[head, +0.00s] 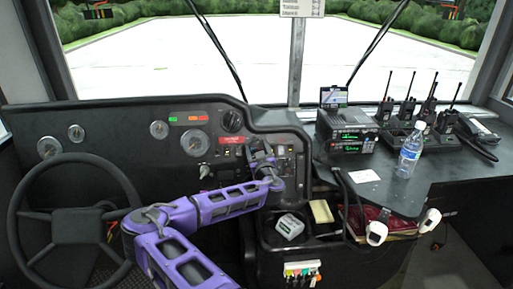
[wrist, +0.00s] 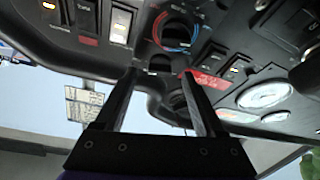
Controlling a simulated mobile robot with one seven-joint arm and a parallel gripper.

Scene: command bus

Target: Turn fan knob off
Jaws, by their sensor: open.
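The dashboard has a round black knob (head: 232,121) above a red label. Another round dial (wrist: 178,32) with a red and blue ring lies beyond my fingertips in the wrist view. I cannot tell which of these is the fan knob, and no setting is readable. My gripper (head: 262,157) is in front of the switch panel, right of and below the black knob. In the wrist view my gripper (wrist: 158,73) is open with nothing between its fingers.
A steering wheel (head: 75,220) stands at the left. Switches (wrist: 121,25) and gauges (wrist: 264,95) surround the dials. A radio (head: 346,132) and a water bottle (head: 410,150) stand on the right console. A small box (head: 289,226) sits below the panel.

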